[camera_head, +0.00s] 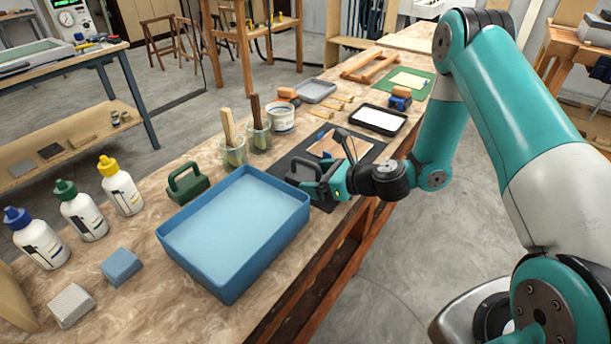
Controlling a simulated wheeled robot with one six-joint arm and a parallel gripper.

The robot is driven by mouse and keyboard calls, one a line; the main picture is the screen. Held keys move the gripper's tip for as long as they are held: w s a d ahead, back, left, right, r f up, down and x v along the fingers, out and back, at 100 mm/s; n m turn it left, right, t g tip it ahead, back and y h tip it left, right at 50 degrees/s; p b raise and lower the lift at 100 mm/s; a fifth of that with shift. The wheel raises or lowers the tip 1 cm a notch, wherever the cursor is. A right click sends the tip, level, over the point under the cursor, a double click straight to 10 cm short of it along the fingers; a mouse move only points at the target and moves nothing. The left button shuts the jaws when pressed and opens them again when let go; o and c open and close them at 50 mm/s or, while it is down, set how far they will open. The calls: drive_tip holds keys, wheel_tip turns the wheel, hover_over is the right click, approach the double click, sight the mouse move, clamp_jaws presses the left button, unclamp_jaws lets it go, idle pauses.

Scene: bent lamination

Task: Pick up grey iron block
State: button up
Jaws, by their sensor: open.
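The grey iron block (300,172), dark grey and apparently with a handle on top, sits on a dark mat (292,152) just beyond the right corner of the blue tray. My gripper (318,185) is open, low over the bench, immediately to the right of the block. Its fingers point left toward the block and overlap its right side in the picture. I cannot tell whether they touch it. The block's right side is partly hidden by my gripper.
A large empty blue tray (235,214) lies left of my gripper. A green handled block (187,184), several glue bottles (84,212) and brush cups (258,136) stand farther left and behind. A white tub (281,119) and black tray (378,120) lie beyond. The bench's front edge is close below.

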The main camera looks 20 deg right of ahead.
drive_tip(key=shift+x, duration=1)
drive_tip(key=shift+c, duration=0.2)
drive_tip(key=c, duration=1.5)
drive_tip(key=shift+r, duration=0.1)
clamp_jaws()
